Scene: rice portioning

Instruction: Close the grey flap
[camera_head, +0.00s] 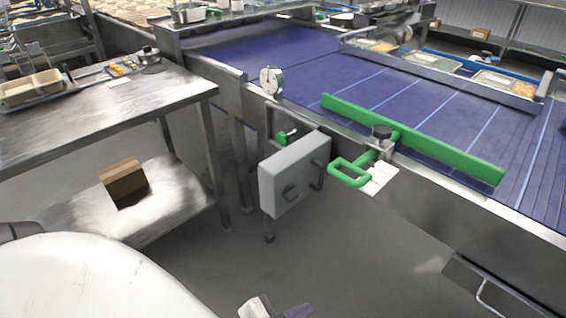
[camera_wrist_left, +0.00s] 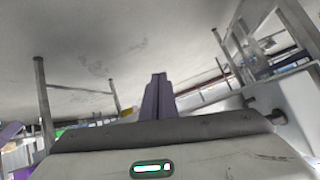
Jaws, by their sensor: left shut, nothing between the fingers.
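The grey flap (camera_head: 283,172) is a flat light-grey panel with a dark handle, at the near side of the conveyor in the head view. It stands upright, angled out from the conveyor's side; its hinge is not clear. In the left wrist view a pale grey panel (camera_wrist_left: 301,98), likely the flap, shows at the right edge. My left gripper (camera_head: 298,311) shows only in part at the bottom edge of the head view, below the flap and apart from it. In the left wrist view its purple fingers (camera_wrist_left: 158,97) are together and empty. My right gripper is not in view.
The purple conveyor (camera_head: 300,65) lies behind the flap, with a green guide bar (camera_head: 420,140) and a green handle (camera_head: 350,173) to the flap's right. A steel table (camera_head: 100,110) stands left, a brown box (camera_head: 123,182) on its lower shelf. The floor below the flap is clear.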

